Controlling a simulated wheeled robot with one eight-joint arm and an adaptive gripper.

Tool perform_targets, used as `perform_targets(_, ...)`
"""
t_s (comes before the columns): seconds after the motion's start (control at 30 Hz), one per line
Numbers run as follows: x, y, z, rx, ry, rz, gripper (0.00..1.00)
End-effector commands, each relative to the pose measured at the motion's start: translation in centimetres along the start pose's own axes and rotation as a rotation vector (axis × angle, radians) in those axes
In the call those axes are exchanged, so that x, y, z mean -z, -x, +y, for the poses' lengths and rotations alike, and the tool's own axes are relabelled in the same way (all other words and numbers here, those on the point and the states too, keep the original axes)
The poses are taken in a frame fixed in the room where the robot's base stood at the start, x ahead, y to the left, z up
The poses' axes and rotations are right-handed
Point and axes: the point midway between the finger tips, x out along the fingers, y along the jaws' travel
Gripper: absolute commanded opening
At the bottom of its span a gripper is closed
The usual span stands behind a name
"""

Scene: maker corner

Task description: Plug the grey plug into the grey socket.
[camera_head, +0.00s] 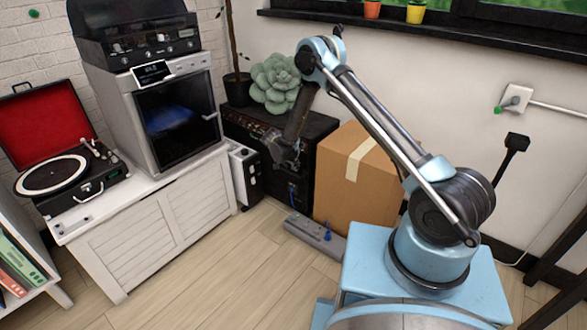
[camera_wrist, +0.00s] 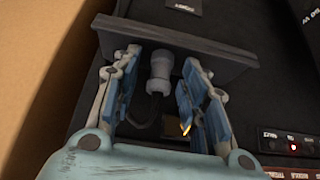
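In the wrist view, a grey cylindrical piece (camera_wrist: 160,76), which looks like the grey plug, sits between my fingers against a dark grey plate (camera_wrist: 215,58). A dark cable seems to curve below it. My gripper (camera_wrist: 163,64) is open around it, with a visible gap on each side. In the head view, my gripper (camera_head: 284,152) is in front of the black amplifier-like cabinet (camera_head: 312,130), left of the cardboard box. The plug is too small or hidden there. I cannot make out a grey socket in either view.
The cardboard box (camera_head: 350,185) stands close right of the gripper. A grey power strip (camera_head: 305,232) with a blue plug (camera_head: 327,234) lies on the floor. A white and black unit (camera_head: 245,175) stands left. The wooden floor (camera_head: 200,265) in front is clear.

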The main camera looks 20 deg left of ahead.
Motion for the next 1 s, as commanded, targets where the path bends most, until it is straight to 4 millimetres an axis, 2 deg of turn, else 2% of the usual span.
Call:
perform_targets(0.03,0.0,0.0,0.0,0.0,0.0,0.0,0.31)
perform_targets(0.17,0.0,0.0,0.0,0.0,0.0,0.0,0.01)
perform_targets(0.63,0.1,0.5,0.0,0.0,0.0,0.0,0.01)
perform_targets(0.77,0.6,1.7,0.0,0.0,0.0,0.0,0.01)
perform_targets(1.0,2.6,4.9,0.0,0.0,0.0,0.0,0.01)
